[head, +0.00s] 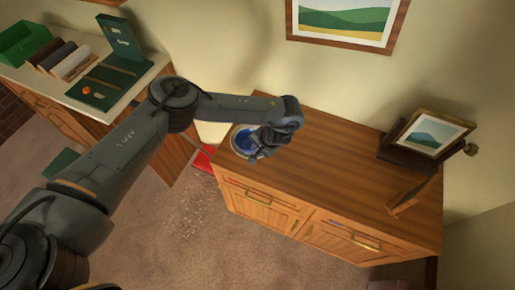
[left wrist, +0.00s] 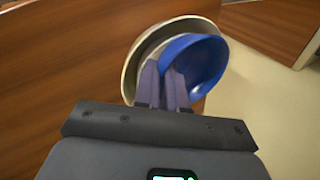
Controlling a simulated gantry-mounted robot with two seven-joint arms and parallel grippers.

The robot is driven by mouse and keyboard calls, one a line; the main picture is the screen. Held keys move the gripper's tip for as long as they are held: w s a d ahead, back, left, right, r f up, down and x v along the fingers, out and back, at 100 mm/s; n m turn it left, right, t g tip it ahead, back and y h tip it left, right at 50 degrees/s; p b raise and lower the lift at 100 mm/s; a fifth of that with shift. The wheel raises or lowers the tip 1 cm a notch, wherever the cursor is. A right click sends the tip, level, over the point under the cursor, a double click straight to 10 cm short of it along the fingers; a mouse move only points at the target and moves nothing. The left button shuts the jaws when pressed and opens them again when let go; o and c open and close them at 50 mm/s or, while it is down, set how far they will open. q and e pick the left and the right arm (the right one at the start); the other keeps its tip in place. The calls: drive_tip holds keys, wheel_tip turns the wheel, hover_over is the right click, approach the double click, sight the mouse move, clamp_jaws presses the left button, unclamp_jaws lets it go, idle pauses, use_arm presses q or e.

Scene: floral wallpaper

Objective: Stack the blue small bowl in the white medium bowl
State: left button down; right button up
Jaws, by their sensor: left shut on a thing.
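The blue small bowl (left wrist: 202,62) is in the left wrist view, between the fingers of my left gripper (left wrist: 166,68), which is shut on its rim. The white medium bowl (left wrist: 134,72) shows as a pale rim around and behind the blue bowl. In the head view, the blue bowl (head: 244,140) appears inside the outline of the white bowl (head: 235,147) near the left end of the wooden cabinet top. My left gripper (head: 262,143) covers part of both there. I cannot tell whether the blue bowl touches the white bowl's bottom. My right gripper is not in view.
The wooden cabinet (head: 330,170) has clear room on its middle. A framed picture on a stand (head: 435,133) is at its right end. A counter at the left holds a green bin (head: 25,42) and dark green boards. A red thing (head: 204,158) is by the cabinet's left side.

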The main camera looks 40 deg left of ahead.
use_arm(q)
drive_tip(key=shift+w, duration=0.1)
drive_tip(key=shift+f, duration=0.2)
drive_tip(key=c, duration=1.6)
unclamp_jaws()
drive_tip(key=shift+f, duration=0.1)
drive_tip(key=shift+c, duration=0.2)
drive_tip(key=o, duration=0.4)
drive_tip(key=shift+o, duration=0.2)
